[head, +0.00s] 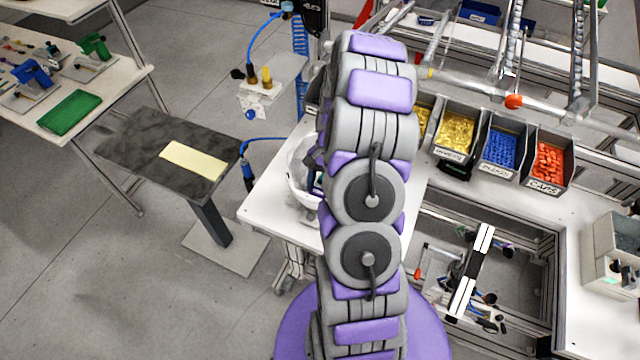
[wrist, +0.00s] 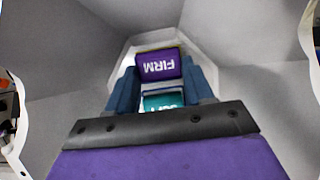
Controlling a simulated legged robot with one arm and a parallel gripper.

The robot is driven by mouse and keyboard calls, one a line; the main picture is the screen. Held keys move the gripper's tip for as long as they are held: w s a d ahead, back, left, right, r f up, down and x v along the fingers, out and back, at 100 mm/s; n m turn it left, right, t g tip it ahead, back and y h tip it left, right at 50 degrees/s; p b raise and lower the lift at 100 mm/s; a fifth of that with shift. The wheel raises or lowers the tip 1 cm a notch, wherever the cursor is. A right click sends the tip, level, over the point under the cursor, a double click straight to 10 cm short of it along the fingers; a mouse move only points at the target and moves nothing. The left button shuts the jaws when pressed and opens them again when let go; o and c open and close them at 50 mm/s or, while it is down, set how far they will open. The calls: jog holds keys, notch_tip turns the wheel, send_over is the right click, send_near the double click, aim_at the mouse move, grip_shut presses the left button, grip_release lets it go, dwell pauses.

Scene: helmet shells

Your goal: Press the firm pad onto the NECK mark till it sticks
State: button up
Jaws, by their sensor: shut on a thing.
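My gripper (wrist: 161,85) reaches inside the helmet shell (wrist: 70,50), whose grey inner walls surround it in the wrist view. Its blue fingers are shut on the purple firm pad (wrist: 160,65), with the word FIRM upside down. A teal pad (wrist: 165,102) shows between the fingers below it; its lettering is partly cut off by my gripper's dark bar. In the head view the white shell (head: 299,170) stands on the white bench, mostly behind my arm, and my gripper is hidden. No NECK mark is readable, and I cannot tell whether the firm pad touches the shell.
Bins of yellow (head: 455,132), blue (head: 502,147) and red parts (head: 549,165) stand along the bench to the right of my arm. A dark side table (head: 135,140) with a pale yellow sheet stands to the left. Open floor lies at the lower left.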

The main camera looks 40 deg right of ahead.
jog(key=o, duration=0.5)
jog(key=shift+d, duration=0.15)
jog(key=o, duration=0.3)
jog(key=shift+d, duration=0.25)
jog(key=shift+o, duration=1.3)
jog(key=shift+a, duration=0.2)
jog(key=shift+w+d+r, duration=0.1)
jog(key=shift+d+r, duration=0.1)
jog(key=shift+r, duration=0.1)
jog(key=v, duration=1.6)
jog(key=shift+d+r, duration=0.2)
jog(key=shift+r, duration=0.05)
